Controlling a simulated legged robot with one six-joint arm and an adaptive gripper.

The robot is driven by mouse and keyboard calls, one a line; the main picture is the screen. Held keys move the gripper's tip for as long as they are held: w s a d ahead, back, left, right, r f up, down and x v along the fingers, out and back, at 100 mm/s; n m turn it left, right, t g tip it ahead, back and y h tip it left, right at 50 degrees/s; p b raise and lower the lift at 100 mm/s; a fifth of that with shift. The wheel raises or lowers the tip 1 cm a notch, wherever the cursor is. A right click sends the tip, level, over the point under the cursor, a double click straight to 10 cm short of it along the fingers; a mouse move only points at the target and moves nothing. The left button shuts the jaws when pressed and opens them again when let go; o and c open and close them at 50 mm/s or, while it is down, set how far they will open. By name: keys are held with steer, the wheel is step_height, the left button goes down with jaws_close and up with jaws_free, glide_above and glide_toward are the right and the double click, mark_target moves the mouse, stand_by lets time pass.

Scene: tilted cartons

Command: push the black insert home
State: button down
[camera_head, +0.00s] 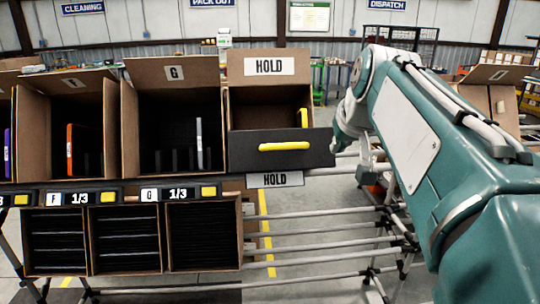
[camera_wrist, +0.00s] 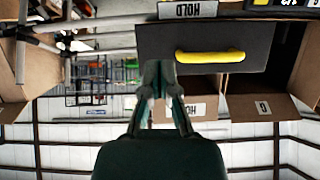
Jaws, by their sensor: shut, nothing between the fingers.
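The black insert (camera_head: 245,156) with a yellow handle (camera_head: 285,146) stands at the front of the carton marked HOLD (camera_head: 268,98). Its front panel sticks out towards me from the carton, and its right end reaches beyond the carton's right side. In the wrist view the picture is upside down, and the insert (camera_wrist: 205,38) fills the upper middle. My gripper (camera_wrist: 160,66) is shut and empty, its tips overlapping the panel's lower left corner in that view. I cannot tell whether they touch it. In the head view my arm reaches in from the right, and the fingertips are not clear.
Carton G (camera_head: 174,75) stands left of HOLD, with black dividers and a grey item inside. Another carton (camera_head: 70,86) with an orange item is further left. A yellow item (camera_head: 303,118) stands inside HOLD. Open boxes sit on the lower rack with metal rails (camera_head: 330,235).

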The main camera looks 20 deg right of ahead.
mark_target(317, 165)
steer(key=x, duration=0.4)
steer(key=w+x, duration=0.1)
steer(key=x, duration=0.3)
steer(key=r+x, duration=0.1)
steer(key=x, duration=0.3)
steer(key=shift+w+d+f, duration=0.2)
steer(key=shift+w+d, duration=0.1)
steer(key=shift+w, duration=0.15)
steer(key=shift+w+a+f, duration=0.15)
steer(key=shift+w+a, duration=0.05)
steer(key=shift+w, duration=0.15)
steer(key=shift+d, duration=0.2)
steer(key=w+d+f, duration=0.1)
steer(key=w+f, duration=0.2)
steer(key=w, duration=0.3)
steer(key=w+d+f, duration=0.2)
steer(key=w+f, duration=0.2)
steer(key=w, duration=0.2)
steer(key=w+d+f, duration=0.2)
steer(key=w+f, duration=0.1)
steer(key=w, duration=0.4)
steer(key=shift+w+f, duration=0.1)
steer(key=shift+f, duration=0.2)
